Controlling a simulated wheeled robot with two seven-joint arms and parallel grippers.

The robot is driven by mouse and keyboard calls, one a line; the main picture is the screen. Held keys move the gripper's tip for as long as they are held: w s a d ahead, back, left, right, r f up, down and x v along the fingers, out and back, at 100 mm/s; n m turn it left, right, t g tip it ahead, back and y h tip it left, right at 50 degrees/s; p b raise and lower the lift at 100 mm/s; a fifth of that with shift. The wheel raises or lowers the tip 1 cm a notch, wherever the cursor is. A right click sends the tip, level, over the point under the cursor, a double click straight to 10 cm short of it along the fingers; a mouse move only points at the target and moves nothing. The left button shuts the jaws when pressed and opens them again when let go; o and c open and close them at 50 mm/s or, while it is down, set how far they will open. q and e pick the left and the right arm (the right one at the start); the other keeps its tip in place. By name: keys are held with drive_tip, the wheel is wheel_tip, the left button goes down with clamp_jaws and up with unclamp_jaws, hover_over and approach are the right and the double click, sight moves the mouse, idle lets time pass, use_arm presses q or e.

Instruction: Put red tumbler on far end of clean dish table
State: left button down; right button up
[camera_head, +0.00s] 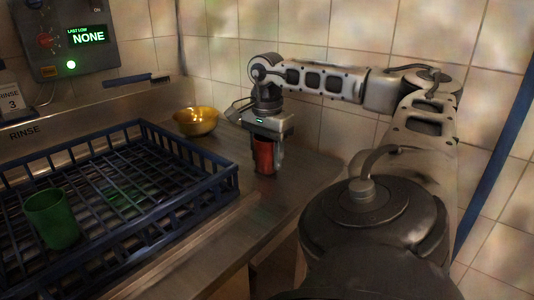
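The red tumbler (263,157) is upright at the far right part of the metal dish table (232,208), close to the tiled wall. My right gripper (265,150) points down over it with its fingers on either side of the tumbler, and it looks shut on it. I cannot tell whether the tumbler's base touches the table or hangs just above it. My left gripper is not in view.
A blue dish rack (232,178) on the left holds a green tumbler (52,218). A gold bowl (196,121) stands behind the rack, left of my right gripper. A control box (70,40) hangs on the wall. Bare table surrounds the red tumbler in front.

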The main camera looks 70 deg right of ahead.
drive_tip(key=o, duration=0.4)
drive_tip(key=shift+r, duration=0.25)
use_arm(q)
drive_tip(key=p, duration=0.2)
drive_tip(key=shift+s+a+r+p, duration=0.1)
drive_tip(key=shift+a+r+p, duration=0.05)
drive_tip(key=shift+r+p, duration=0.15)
use_arm(e)
wheel_tip(320, 180, up, 12)
drive_tip(key=shift+f, duration=0.1)
